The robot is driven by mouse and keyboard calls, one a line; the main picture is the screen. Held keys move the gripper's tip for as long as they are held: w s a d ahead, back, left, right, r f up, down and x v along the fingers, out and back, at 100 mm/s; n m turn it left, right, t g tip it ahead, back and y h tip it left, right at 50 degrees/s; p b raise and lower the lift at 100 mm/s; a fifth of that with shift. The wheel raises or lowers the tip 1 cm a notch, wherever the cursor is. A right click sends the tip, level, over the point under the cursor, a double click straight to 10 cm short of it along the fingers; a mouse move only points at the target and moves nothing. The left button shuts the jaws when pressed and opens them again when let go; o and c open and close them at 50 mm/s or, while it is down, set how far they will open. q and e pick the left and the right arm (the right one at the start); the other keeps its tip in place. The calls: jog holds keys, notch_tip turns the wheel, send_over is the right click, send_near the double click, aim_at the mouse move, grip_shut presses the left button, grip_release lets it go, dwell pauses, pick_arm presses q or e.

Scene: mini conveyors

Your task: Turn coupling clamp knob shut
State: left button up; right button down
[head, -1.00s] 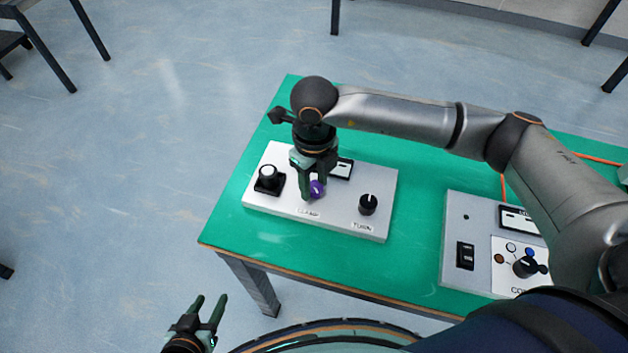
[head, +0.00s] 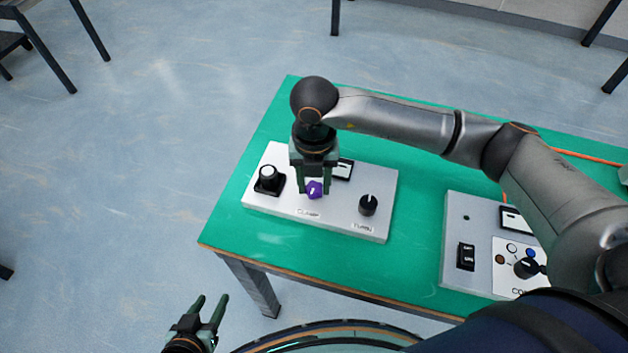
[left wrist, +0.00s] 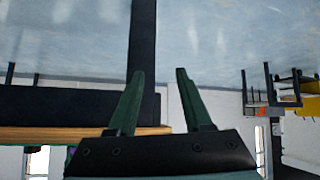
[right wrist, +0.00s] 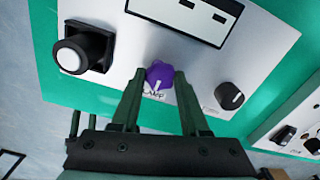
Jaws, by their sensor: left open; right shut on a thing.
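The purple clamp knob (head: 314,190) sits on the white panel (head: 265,205), above the label that reads CLAMP. My right gripper (head: 313,190) points down at the panel with its fingers on either side of the knob, shut on it. In the right wrist view the purple knob (right wrist: 159,76) shows between the fingertips, and its white pointer line is nearly upright in that picture. My left gripper (head: 213,305) is open and empty, low at the left, off the table. In the left wrist view its fingers (left wrist: 158,80) are apart with nothing between them.
On the same panel are a black-based white button (head: 267,177), a small display (head: 342,169) and a black TURN knob (head: 368,204). A second grey panel (head: 455,215) with switches and knobs stands to the right on the green table (head: 410,270). My right arm spans above the table.

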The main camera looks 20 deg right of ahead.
aim_at(314, 188)
jog(key=m, duration=0.3)
jog(key=shift+r+m+p, duration=0.1)
jog(key=shift+m+p, duration=0.5)
jog(key=shift+m, duration=0.6)
pick_arm(q)
jog(key=shift+s+a+r+p, duration=0.3)
jog(key=shift+a+r+p, duration=0.15)
jog(key=shift+a, duration=0.15)
pick_arm(e)
jog(key=shift+m, duration=1.5)
jog(key=shift+c, duration=2)
grip_release()
pick_arm(q)
jog(key=shift+a+r+y, duration=0.2)
jog(key=shift+r+y, duration=0.05)
jog(key=shift+y, duration=0.05)
pick_arm(e)
notch_tip(314, 188, up, 12)
jog(key=shift+r, duration=0.2)
